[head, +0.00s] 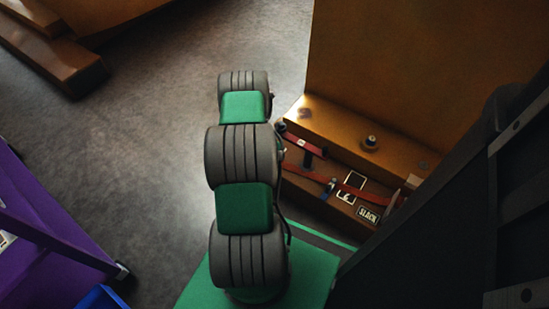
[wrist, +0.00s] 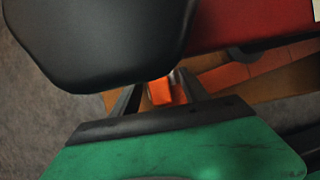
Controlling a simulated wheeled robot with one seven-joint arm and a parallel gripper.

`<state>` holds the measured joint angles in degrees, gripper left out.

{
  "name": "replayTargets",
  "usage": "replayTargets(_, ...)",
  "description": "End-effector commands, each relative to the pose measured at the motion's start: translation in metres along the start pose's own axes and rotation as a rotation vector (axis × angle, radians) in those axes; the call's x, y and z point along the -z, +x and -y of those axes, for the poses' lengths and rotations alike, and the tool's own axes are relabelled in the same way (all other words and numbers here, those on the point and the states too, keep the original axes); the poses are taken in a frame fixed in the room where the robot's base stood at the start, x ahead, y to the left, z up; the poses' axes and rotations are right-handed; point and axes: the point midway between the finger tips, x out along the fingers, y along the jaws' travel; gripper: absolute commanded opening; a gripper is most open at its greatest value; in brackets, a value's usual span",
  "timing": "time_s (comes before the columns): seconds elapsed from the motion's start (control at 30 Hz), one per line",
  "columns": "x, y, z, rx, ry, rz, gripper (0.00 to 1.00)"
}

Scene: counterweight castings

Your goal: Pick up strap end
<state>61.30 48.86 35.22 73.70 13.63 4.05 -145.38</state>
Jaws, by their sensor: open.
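A red strap (head: 352,190) runs along the front of the brown-yellow casting step in the head view, with dark fittings on it. Its upper left part (head: 299,138) comes out near my arm. In the wrist view my gripper (wrist: 160,82) has its two dark fingers spread apart. A bright orange-red piece (wrist: 160,92) shows between the fingers; it may be the strap end, but I cannot tell whether the fingers touch it. A broad red surface (wrist: 235,20) lies at the upper right there. In the head view my gripper is hidden behind my arm.
A tall yellow casting (head: 425,75) rises behind the step, which carries a round knob (head: 370,143) and a SLACK label (head: 367,215). A rounded black shape (wrist: 100,40) fills the wrist view's upper left. A purple frame (head: 45,235) stands at left; the floor between is clear.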

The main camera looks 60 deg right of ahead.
Motion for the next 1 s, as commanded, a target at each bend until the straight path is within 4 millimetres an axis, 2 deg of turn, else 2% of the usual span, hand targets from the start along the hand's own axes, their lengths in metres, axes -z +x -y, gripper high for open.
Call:
replayTargets(0.17,-0.0012,-0.0008,-0.0009,-0.001,0.000,0.001,0.53)
replayTargets(0.8,-0.0007,-0.0011,-0.0010,-0.002,-0.001,0.000,0.01)
replayTargets(1.0,-0.0013,-0.0014,-0.0014,-0.002,0.000,0.001,0.00)
